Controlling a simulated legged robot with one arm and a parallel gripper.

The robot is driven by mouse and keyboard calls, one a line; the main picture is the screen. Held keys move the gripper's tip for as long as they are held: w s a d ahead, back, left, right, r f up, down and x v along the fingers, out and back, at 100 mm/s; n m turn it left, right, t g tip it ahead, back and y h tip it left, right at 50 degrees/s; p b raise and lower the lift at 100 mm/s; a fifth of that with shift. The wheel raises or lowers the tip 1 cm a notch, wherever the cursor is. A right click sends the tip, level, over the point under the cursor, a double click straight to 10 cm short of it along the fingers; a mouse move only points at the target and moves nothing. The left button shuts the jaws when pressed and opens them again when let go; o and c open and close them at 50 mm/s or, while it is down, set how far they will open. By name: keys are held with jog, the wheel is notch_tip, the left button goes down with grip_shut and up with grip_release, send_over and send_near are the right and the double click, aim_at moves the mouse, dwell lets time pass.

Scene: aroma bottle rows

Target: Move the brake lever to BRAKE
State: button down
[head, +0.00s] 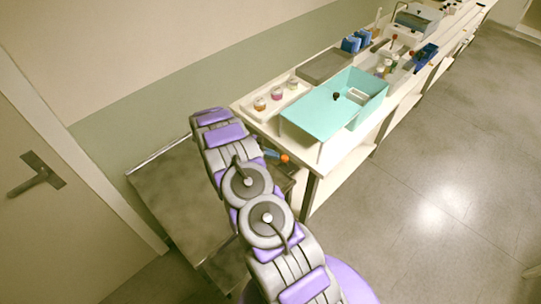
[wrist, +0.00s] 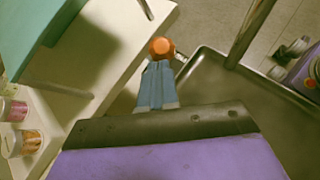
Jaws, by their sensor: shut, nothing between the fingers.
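An orange round knob (head: 284,158), which looks like the end of the brake lever, shows beside the near end of the bench. In the wrist view the knob (wrist: 161,47) is right at the tips of my gripper (wrist: 158,68). My gripper's blue-grey fingers are shut together and empty; whether they touch the knob I cannot tell. In the head view my gripper (head: 272,154) is partly hidden behind my arm. The lever's shaft and any BRAKE marking are hidden or too small to see.
A metal cart (head: 165,195) stands against the near end of the white bench (head: 335,165); its raised rim (wrist: 200,58) and a post (wrist: 248,35) show in the wrist view. A teal bin (head: 318,112) and small jars (head: 277,94) stand on the bench. Open floor lies right.

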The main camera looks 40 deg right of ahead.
jog(key=d+y+p, duration=0.2)
jog(key=d+r+n+y+p, duration=0.1)
jog(key=d+y+p, duration=0.1)
jog(key=d, duration=0.1)
jog(key=shift+w+r, duration=0.15)
jog(key=shift+a+r, duration=0.1)
jog(key=shift+r, duration=0.8)
